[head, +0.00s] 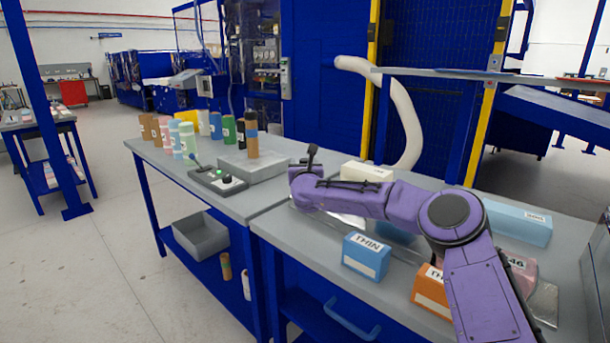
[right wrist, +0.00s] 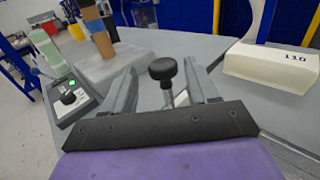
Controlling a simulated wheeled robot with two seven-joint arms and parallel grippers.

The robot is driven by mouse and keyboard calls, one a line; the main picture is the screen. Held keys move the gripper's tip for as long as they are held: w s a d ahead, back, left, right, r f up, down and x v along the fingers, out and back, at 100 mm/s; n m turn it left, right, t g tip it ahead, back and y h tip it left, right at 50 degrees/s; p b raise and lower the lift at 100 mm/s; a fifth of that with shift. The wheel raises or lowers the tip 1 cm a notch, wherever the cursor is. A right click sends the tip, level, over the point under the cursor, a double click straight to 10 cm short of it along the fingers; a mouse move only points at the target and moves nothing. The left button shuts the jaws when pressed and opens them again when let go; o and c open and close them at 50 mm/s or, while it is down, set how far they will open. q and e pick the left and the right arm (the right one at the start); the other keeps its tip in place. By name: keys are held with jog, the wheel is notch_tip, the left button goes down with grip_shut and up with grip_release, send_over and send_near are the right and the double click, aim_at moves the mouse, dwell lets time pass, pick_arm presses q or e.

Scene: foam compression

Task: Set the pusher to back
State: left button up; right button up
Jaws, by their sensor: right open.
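A lever with a round black knob (right wrist: 162,69) stands upright on a metal stem between the two grey fingers of my right gripper (right wrist: 165,85) in the right wrist view. The fingers are apart, and a gap shows on both sides of the knob. In the head view, a dark knob on a stalk (head: 312,150) rises just beyond the end of my purple right arm. My right gripper (head: 304,172) is small there, and its fingers are mostly hidden. Nothing is labelled as the pusher. My left gripper is out of view.
A control box (head: 218,182) with a green light and black dial sits left of the gripper. Behind it is a grey block (head: 252,168) with a brown cylinder. Several coloured cylinders stand farther left. A blue THIN box (head: 366,257) and a white block (head: 366,172) are near my arm.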

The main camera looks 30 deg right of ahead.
jog(key=b+v, duration=0.1)
jog(key=v, duration=0.5)
jog(key=shift+s+a, duration=0.2)
jog(key=shift+s, duration=0.05)
